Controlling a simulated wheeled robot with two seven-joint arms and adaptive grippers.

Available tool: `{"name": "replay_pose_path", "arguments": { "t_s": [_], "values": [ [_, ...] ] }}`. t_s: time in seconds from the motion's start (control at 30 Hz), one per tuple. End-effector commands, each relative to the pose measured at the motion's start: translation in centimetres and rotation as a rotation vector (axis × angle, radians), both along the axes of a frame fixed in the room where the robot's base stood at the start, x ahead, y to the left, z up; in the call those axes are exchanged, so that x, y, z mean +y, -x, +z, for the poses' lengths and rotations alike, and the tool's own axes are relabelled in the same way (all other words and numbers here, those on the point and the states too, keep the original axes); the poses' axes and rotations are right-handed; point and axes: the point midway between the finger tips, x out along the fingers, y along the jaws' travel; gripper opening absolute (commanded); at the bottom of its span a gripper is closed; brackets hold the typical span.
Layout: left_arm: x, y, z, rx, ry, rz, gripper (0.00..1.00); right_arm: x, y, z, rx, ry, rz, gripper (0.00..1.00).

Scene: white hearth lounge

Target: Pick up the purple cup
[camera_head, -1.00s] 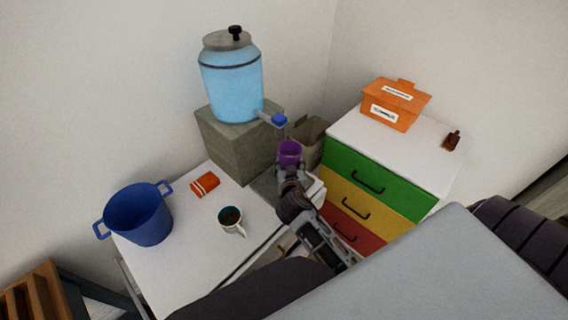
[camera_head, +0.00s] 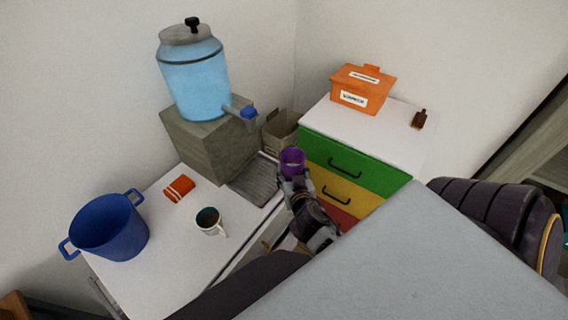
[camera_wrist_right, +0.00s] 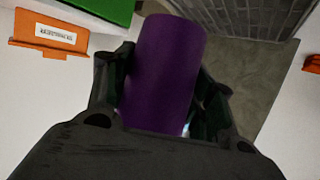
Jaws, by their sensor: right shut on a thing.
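The purple cup (camera_head: 292,162) is held off the table at the end of my right arm, in front of the left edge of the green drawer. My right gripper (camera_head: 295,184) is shut on it. In the right wrist view the cup (camera_wrist_right: 166,70) stands between the two dark fingers (camera_wrist_right: 160,95), one on each side of it. The cup's lower end is partly hidden by the gripper. My left gripper is not in view.
The white table (camera_head: 165,245) holds a blue pot (camera_head: 110,230), a mug (camera_head: 209,221), an orange-red packet (camera_head: 179,188) and a blue water dispenser (camera_head: 195,80) on a block. A drawer cabinet (camera_head: 345,160) with an orange box (camera_head: 362,89) stands right. A grey surface (camera_head: 420,260) fills the lower right.

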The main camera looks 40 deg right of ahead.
Motion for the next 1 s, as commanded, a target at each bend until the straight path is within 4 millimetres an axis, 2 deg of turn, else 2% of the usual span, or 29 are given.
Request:
{"name": "replay_pose_path", "arguments": {
  "t_s": [0.2,0.5,1.0],
  "values": [
    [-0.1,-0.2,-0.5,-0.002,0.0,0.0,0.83,-0.7,2.1,0.0,0.0,0.0,-0.001,0.24],
    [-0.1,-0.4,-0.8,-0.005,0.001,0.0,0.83,-1.4,4.0,0.0,0.0,0.0,-0.001,0.24],
    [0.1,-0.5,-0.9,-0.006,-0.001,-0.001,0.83,-1.6,4.5,0.1,-0.002,0.001,0.0,0.24]
  ]
}}
